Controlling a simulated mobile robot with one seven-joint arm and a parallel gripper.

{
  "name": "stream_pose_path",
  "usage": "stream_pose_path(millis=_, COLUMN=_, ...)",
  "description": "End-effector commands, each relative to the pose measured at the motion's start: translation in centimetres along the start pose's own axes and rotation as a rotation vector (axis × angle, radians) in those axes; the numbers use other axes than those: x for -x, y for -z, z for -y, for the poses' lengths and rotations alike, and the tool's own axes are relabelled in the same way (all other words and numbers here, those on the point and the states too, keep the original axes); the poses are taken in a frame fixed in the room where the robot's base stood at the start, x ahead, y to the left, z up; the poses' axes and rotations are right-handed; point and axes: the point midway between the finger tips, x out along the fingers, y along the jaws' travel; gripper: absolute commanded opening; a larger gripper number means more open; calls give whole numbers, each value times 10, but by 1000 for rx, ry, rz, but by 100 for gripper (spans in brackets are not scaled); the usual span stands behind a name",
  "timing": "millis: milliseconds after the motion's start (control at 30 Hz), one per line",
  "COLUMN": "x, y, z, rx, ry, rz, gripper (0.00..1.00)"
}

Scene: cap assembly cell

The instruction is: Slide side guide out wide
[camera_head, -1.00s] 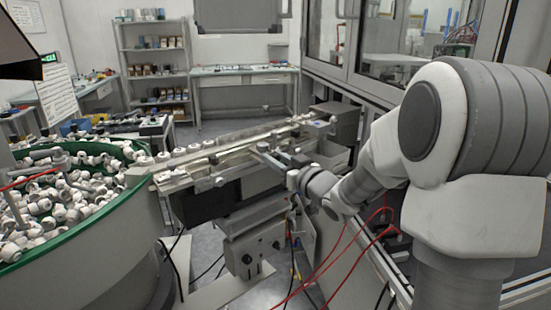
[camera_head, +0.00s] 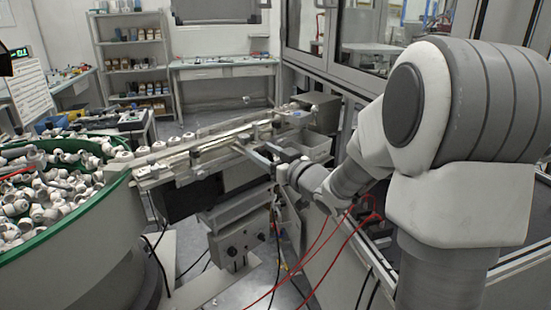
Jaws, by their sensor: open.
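The linear conveyor track (camera_head: 165,173) runs from the bowl feeder toward the back right, with long thin metal rails along its top. The side guide seems to be one of these rails (camera_head: 222,141), but at this size I cannot tell it from the others or see how wide it is set. A pale knob (camera_head: 200,173) sticks out on the near side of the track. My gripper (camera_head: 250,150) is open at the near side of the track, around its middle, with its fingers pointing left toward the rails. Whether they touch a rail is too small to tell.
A green-rimmed bowl (camera_head: 110,193) full of white and grey caps stands at the left. A grey control box (camera_head: 240,244) sits below the track. Red cables (camera_head: 322,240) hang below my arm. A glass-walled enclosure (camera_head: 380,70) stands at the right.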

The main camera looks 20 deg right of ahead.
Motion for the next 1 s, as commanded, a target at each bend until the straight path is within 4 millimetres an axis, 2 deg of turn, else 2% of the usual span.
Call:
stream_pose_path(millis=167, x=24, y=1, z=-1, rx=1, ry=-3, rz=1, gripper=58)
stream_pose_path(millis=500, x=107, y=1, z=-2, rx=0, ry=-7, rz=0, gripper=58)
stream_pose_path(millis=700, x=147, y=1, z=-1, rx=-1, ry=-6, rz=0, gripper=58)
stream_pose_path(millis=833, x=164, y=1, z=-2, rx=1, ry=-5, rz=0, gripper=58)
stream_pose_path(millis=1000, x=172, y=0, z=-1, rx=0, ry=-4, rz=0, gripper=58)
